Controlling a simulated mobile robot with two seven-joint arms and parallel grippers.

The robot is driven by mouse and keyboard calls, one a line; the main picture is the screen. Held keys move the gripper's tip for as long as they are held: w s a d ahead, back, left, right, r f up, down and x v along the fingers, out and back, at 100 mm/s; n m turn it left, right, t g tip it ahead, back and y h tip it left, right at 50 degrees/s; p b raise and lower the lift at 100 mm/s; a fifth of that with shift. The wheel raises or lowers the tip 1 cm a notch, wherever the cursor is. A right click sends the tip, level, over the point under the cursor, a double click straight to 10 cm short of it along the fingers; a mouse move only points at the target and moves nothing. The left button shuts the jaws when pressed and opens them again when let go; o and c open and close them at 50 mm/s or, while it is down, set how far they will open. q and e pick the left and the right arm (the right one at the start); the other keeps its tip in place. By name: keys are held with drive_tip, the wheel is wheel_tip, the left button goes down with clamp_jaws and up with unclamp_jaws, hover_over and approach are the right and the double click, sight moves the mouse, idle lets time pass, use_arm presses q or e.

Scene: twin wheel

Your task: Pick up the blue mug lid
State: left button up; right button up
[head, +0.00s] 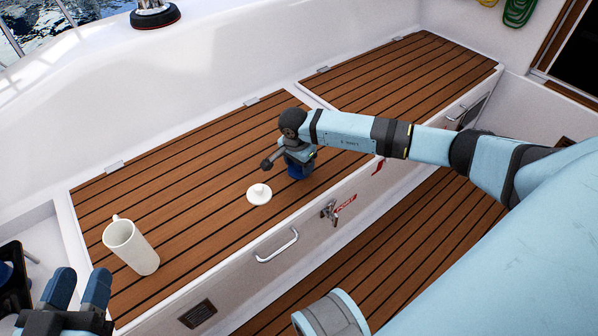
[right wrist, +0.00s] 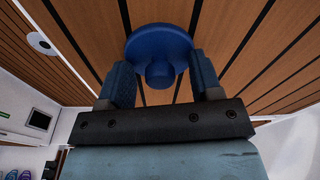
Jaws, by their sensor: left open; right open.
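The blue mug lid (right wrist: 158,45) lies on the slatted wooden seat, its round knob toward the camera in the right wrist view. In the head view, a bit of blue (head: 298,173) shows under my right gripper (head: 297,158), which hides most of the lid there. My right gripper (right wrist: 160,70) is open and points down over the lid. The knob appears between its two fingers, with gaps on both sides. I cannot tell the exact height of the fingertips. My left gripper (head: 77,290) is open and empty at the lower left, away from the lid.
A white lid (head: 259,195) lies on the seat just left of my right gripper. A tall white mug (head: 131,246) stands at the seat's left end. The seat's front panel has a metal handle (head: 277,246) and a latch (head: 331,211). The seat behind is clear.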

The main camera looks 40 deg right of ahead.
drive_tip(key=shift+r, duration=0.1)
drive_tip(key=c, duration=1)
